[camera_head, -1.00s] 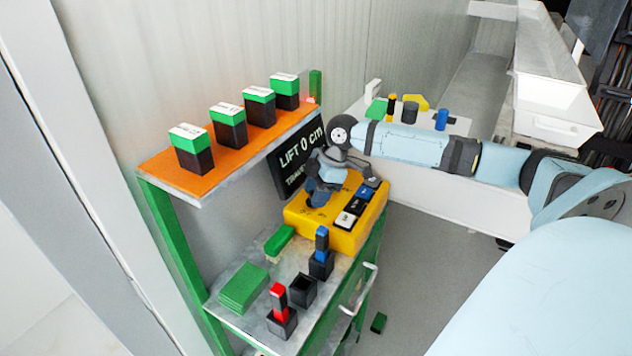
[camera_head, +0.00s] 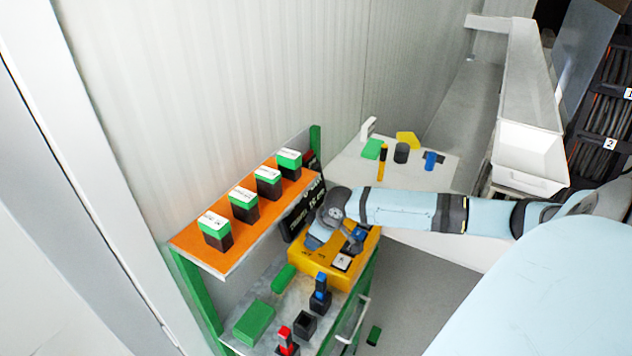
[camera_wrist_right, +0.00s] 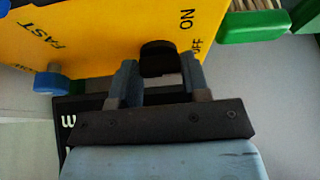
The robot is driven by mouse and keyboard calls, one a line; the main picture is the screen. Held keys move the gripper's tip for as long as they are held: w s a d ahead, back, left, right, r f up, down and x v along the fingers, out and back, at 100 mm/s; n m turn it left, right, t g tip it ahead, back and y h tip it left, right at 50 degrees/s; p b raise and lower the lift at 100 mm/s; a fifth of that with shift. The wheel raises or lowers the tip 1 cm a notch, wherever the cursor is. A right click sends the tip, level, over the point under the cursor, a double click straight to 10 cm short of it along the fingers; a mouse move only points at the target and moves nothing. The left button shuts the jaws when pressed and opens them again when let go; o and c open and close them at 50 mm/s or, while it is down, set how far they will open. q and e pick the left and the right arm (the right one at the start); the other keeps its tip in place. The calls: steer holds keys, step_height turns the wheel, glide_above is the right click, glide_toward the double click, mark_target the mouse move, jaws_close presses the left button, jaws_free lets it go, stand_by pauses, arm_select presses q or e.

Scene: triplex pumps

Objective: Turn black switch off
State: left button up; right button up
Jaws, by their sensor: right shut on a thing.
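The black switch (camera_wrist_right: 158,57) shows in the right wrist view on the yellow control box, beside the printed words ON and OFF. My right gripper (camera_wrist_right: 160,72) has one finger on each side of the switch and is shut on it. In the head view my right gripper (camera_head: 318,241) reaches down onto the left part of the yellow box (camera_head: 312,272), and the wrist hides the switch there. A blue knob (camera_wrist_right: 50,80) sits on the box near the word FAST. My left gripper is not in view.
A dark display (camera_head: 303,215) stands behind the box. An orange shelf (camera_head: 235,236) with several green-and-black blocks is at left. Below, a lower shelf holds a green block (camera_head: 254,322) and black holders (camera_head: 306,324). A white table (camera_head: 340,165) stands behind the arm.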

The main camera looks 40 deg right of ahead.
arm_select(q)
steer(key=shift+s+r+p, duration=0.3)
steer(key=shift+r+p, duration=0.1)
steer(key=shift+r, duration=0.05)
arm_select(e)
steer(key=shift+r+m, duration=0.1)
steer(key=shift+m, duration=0.3)
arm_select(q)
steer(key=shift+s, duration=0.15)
arm_select(e)
steer(key=o, duration=0.6)
steer(key=shift+c, duration=0.2)
steer(key=shift+o, duration=0.4)
arm_select(q)
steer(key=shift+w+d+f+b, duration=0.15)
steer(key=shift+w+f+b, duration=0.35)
steer(key=shift+b, duration=0.3)
arm_select(e)
steer(key=v, duration=1.3)
steer(key=shift+s+a+r, duration=0.2)
steer(key=shift+s+r, duration=0.1)
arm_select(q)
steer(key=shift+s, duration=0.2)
arm_select(e)
steer(key=shift+s, duration=0.1)
